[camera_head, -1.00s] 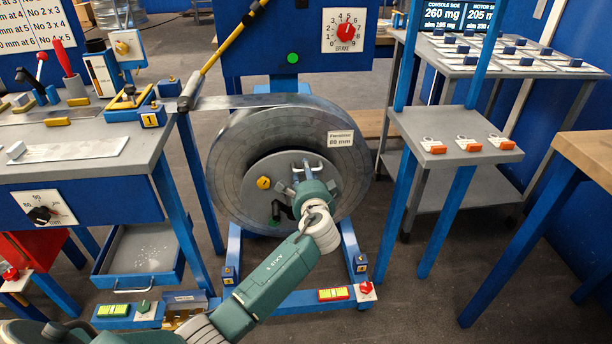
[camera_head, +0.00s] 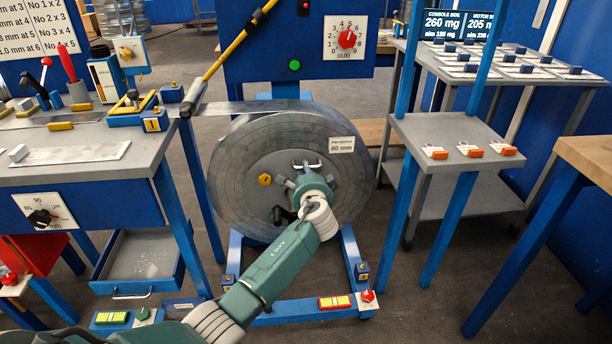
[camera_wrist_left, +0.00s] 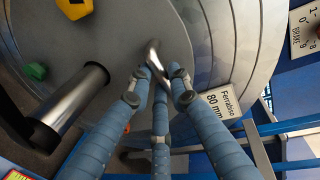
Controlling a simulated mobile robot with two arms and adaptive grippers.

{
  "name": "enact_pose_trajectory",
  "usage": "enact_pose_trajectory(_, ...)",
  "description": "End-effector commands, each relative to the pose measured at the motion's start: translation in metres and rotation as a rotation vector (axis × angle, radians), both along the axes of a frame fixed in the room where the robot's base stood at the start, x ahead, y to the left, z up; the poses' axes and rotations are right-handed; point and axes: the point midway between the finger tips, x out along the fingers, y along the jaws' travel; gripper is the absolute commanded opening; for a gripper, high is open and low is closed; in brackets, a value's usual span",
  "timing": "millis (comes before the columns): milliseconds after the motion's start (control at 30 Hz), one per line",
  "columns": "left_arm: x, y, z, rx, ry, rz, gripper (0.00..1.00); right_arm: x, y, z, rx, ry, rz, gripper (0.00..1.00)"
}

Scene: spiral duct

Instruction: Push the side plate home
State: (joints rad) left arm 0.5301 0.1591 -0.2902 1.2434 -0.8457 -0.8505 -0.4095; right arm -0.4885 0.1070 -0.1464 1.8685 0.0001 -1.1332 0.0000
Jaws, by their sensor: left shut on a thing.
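The side plate (camera_head: 289,215) is a grey disc on the front of the big coil of metal strip (camera_head: 232,165), with a yellow knob (camera_head: 265,180) left of its centre. My left gripper (camera_head: 308,170) is at the plate, right of its middle. Its fingers are shut on the plate's curved metal handle (camera_wrist_left: 152,58), seen close up in the left wrist view. Whether the plate sits flush against the coil cannot be told. My right gripper is out of view.
A blue stand (camera_head: 235,250) carries the coil. A strip runs left from its top to the workbench (camera_head: 130,140). A brake dial (camera_head: 345,38) is above. A grey shelf (camera_head: 440,125) with orange-ended clips stands right; open floor lies between.

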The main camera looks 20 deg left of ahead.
Motion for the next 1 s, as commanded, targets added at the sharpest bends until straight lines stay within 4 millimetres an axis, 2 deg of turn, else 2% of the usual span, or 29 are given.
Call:
enact_pose_trajectory(33,0.003,0.004,0.008,0.005,-0.012,-0.001,0.00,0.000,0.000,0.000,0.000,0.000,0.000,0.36)
enact_pose_trajectory(167,0.003,0.004,0.010,0.006,-0.015,0.000,0.00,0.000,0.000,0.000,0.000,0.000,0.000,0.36)
enact_pose_trajectory(200,0.003,0.004,0.010,0.006,-0.016,0.000,0.26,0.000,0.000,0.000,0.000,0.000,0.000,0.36)
enact_pose_trajectory(267,0.003,0.004,0.011,0.007,-0.017,0.000,0.38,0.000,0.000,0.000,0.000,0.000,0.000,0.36)
enact_pose_trajectory(667,-0.003,-0.001,0.007,0.004,-0.011,-0.001,0.38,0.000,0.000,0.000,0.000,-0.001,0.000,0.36)
enact_pose_trajectory(767,-0.014,-0.008,0.010,0.003,-0.011,-0.002,0.38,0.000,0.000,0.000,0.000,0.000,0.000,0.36)
enact_pose_trajectory(1000,-0.056,-0.035,0.020,0.002,-0.012,-0.003,0.38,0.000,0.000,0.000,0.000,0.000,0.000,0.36)
